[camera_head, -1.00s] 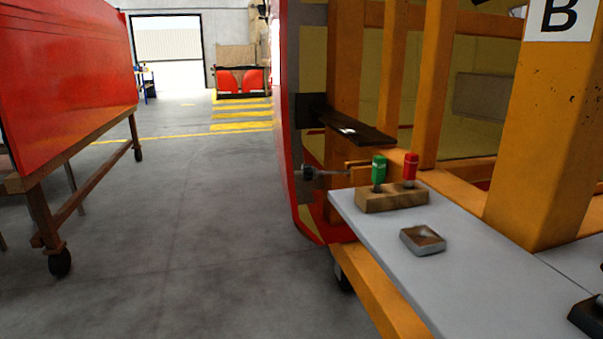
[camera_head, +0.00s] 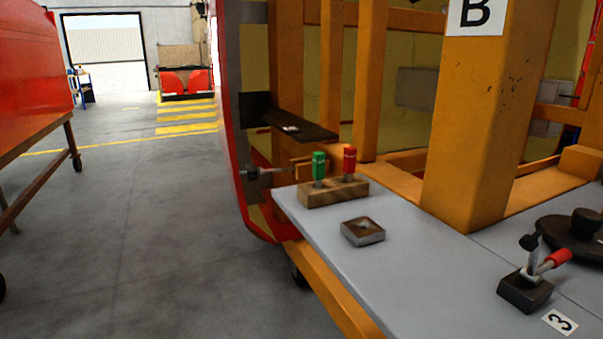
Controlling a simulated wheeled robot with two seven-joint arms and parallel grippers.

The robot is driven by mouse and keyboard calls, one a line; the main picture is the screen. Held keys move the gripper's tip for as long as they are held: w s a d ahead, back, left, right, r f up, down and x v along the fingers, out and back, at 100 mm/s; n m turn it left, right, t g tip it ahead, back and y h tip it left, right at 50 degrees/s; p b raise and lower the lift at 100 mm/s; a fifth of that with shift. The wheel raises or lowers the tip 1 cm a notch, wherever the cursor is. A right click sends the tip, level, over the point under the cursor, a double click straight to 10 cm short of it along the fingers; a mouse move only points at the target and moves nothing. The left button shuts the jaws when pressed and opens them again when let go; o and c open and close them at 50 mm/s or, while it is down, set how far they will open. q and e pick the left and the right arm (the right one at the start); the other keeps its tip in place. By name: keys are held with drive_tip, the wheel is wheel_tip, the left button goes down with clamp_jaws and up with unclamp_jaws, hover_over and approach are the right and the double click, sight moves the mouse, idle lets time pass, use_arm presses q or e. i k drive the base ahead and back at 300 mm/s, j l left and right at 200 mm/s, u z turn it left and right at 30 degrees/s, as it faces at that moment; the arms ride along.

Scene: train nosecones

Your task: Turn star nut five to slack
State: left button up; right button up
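No number five shows, so I cannot tell which part is star nut five. A small dark knob (camera_head: 252,172) sits on a thin metal rod at the left edge of the orange frame, beside the red shell. A round black part (camera_head: 580,232) with a raised hub is cut by the right edge, on the grey table; I cannot tell if it is a star nut. Neither of my grippers is in view.
An orange post (camera_head: 480,120) bears label B. Open floor (camera_head: 150,240) lies left.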

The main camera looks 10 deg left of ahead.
sight(254, 171)
drive_tip(key=i+j+z, duration=0.25)
drive_tip(key=j+z, duration=0.25)
drive_tip(key=j, duration=0.2)
drive_tip(key=i+j+z, duration=0.25)
drive_tip(key=j, duration=0.15)
drive_tip(key=k+l, duration=0.05)
drive_tip(key=k, duration=0.05)
